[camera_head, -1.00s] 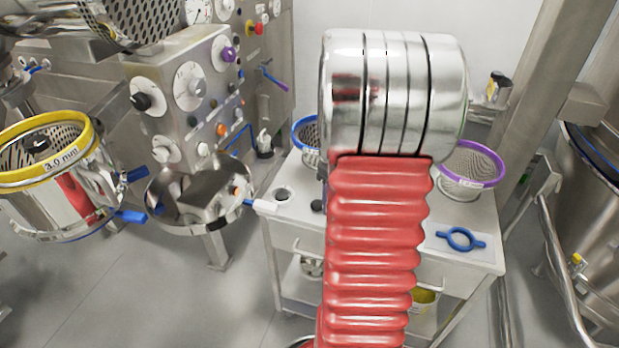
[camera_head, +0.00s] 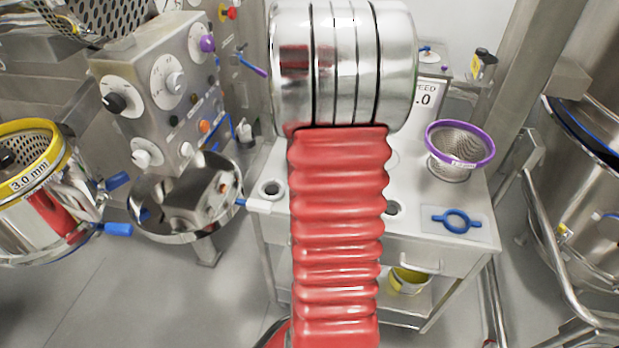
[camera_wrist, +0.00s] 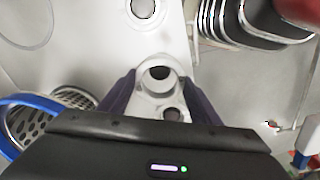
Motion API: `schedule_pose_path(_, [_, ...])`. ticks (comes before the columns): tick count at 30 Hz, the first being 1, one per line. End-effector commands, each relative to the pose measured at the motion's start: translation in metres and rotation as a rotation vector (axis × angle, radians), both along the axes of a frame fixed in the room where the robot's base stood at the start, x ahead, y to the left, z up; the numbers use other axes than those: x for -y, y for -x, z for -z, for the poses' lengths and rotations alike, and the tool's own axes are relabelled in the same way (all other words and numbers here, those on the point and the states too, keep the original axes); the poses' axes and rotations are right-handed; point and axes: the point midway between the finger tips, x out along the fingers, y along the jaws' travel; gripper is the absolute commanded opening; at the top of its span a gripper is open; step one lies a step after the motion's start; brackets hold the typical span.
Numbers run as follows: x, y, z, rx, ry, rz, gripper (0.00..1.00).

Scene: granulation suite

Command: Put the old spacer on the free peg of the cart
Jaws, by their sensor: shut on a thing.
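My gripper (camera_wrist: 160,90) shows in the wrist view with its two dark fingers closed on the sides of a pale grey-white piece with a round hole, apparently the old spacer (camera_wrist: 146,104). It is over the white cart top (camera_wrist: 95,60). A small round fitting with a dark centre (camera_wrist: 143,9) lies ahead of it; I cannot tell if this is the free peg. In the head view my red arm hides the gripper and the held piece. On the cart top (camera_head: 415,185) two round fittings show, left (camera_head: 271,188) and right (camera_head: 393,208) of the arm.
A blue-rimmed sieve (camera_wrist: 45,98) is left of my gripper. A control cabinet (camera_head: 150,80) and yellow-rimmed sieve (camera_head: 45,165) are at the left, steel pipes at the right.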

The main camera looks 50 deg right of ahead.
Motion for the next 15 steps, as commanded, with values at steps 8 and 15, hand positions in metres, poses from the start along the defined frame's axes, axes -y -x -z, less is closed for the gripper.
schedule_pose_path(8, [0.001,0.0,0.013,0.0,0.0,0.001,0.31])
schedule_pose_path(15, [0.001,0.001,0.027,-0.001,-0.001,0.002,0.31])
